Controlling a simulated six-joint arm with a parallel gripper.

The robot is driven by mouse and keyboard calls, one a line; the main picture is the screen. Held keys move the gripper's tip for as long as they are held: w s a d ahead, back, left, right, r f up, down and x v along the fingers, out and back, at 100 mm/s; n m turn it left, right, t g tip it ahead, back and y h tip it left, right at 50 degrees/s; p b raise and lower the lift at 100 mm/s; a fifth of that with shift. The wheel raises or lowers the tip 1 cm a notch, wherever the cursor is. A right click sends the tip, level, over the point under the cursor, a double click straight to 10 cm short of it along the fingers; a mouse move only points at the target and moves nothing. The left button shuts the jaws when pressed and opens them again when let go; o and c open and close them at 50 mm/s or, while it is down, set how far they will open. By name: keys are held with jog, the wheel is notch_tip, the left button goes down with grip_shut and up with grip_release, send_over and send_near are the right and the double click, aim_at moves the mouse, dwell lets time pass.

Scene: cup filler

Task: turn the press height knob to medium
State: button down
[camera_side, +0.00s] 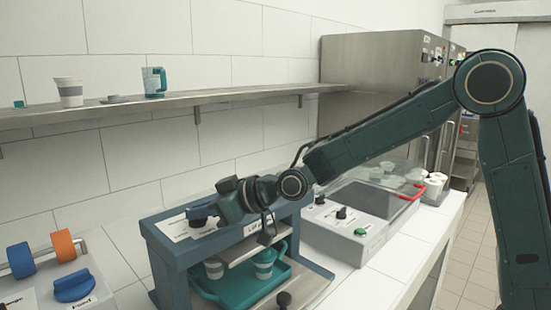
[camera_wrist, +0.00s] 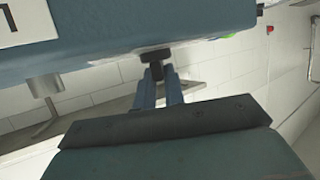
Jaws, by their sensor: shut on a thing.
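The press is a blue frame (camera_side: 165,262) in the lower middle of the side view, with label sheets on its top. My gripper (camera_side: 203,212) is over the top of the press, its blue fingers pointing left. In the wrist view my gripper (camera_wrist: 158,74) has its two fingers closed around a small black knob (camera_wrist: 155,55) beside the blue body of the press (camera_wrist: 120,25). In the side view my fingers and wrist largely hide the knob. I cannot read its setting or the scale.
A teal tray (camera_side: 245,291) with cups stands inside the press, below my wrist. A grey machine with knobs (camera_side: 325,232) stands to the right. A dispenser with blue and orange wheels (camera_side: 63,246) is at the left. A shelf (camera_side: 180,100) runs along the wall above.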

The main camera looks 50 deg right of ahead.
jog(key=c, duration=1.5)
grip_release()
jog(key=shift+s+d, duration=0.1)
jog(key=v, duration=1.3)
jog(key=shift+s+d+r, duration=0.1)
jog(key=shift+s+r, duration=0.1)
jog(key=s+d+f+m+g+h, duration=0.1)
jog(key=s+d+m+g+h, duration=0.1)
jog(key=s, duration=0.6)
jog(key=s+d+f+m+g+h, duration=0.2)
jog(key=s+d, duration=0.3)
jog(key=s, duration=0.3)
jog(key=s+d+f+m+g+h, duration=0.2)
jog(key=s+d, duration=0.2)
jog(key=s, duration=0.4)
jog(key=shift+s+d+f+h, duration=0.2)
jog(key=shift+s+h, duration=0.1)
jog(key=shift+h, duration=0.1)
